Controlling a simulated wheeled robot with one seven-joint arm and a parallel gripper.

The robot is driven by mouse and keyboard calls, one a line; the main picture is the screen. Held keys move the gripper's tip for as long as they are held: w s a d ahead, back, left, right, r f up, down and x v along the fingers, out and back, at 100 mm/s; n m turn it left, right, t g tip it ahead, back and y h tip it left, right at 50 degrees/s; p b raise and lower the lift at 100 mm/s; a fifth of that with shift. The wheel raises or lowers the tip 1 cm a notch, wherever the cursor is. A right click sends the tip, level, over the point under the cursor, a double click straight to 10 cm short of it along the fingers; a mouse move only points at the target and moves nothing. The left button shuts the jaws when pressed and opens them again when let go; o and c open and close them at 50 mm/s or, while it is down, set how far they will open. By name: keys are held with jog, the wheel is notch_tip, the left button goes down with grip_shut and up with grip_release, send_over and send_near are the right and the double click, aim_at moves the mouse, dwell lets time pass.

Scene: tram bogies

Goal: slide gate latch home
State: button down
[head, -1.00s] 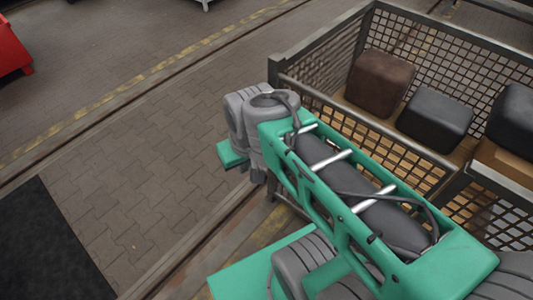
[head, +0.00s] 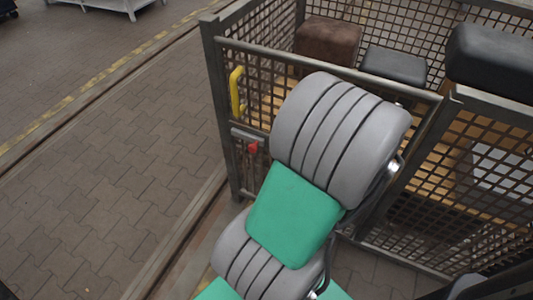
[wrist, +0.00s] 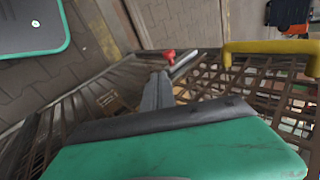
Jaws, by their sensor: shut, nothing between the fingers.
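The gate latch has a red knob (head: 253,148) below a short grey bar (head: 246,134), at the gate's left edge beside the corner post (head: 218,110) in the head view. In the wrist view the red knob (wrist: 169,57) and the grey bar (wrist: 184,64) lie just beyond my gripper (wrist: 160,76). My gripper's fingers are shut and empty, pointing towards the knob. I cannot tell whether they touch it. The arm hides the gripper in the head view. How far the bolt is through is too small to tell.
A yellow handle (head: 236,92) is on the gate above the latch; it also shows in the wrist view (wrist: 265,47). The mesh cage holds a brown block (head: 328,44) and dark blocks (head: 394,66). The paved floor (head: 110,160) on the left is clear.

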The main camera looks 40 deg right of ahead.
jog(key=b, duration=0.3)
send_near(256, 149)
notch_tip(256, 149, down, 4)
jog(key=w, duration=0.2)
jog(key=w+a+f, duration=0.1)
jog(key=w, duration=0.1)
jog(key=shift+w+b, duration=0.1)
jog(key=shift+b, duration=0.3)
